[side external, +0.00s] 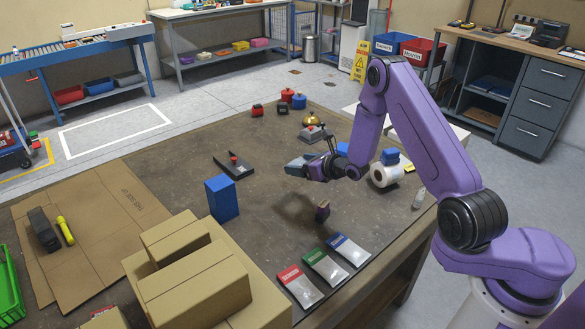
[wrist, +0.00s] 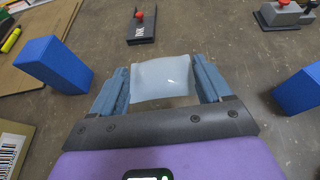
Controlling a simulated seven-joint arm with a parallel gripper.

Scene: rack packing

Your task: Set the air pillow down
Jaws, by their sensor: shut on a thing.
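My gripper (wrist: 163,82) is shut on the air pillow (wrist: 160,76), a pale, translucent, puffy cushion held between the two blue-grey fingers in the wrist view. In the side external view my gripper (side external: 300,167) is held above the brown table (side external: 250,200), and a shadow lies on the table below it. The pillow is hard to make out in that view.
A blue block (side external: 221,198) stands left of my gripper. A black tray-like piece with a red knob (side external: 234,165) lies behind it. Cardboard boxes (side external: 190,275) and several labelled packets (side external: 325,267) are at the front. A white roll (side external: 386,175) is at right.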

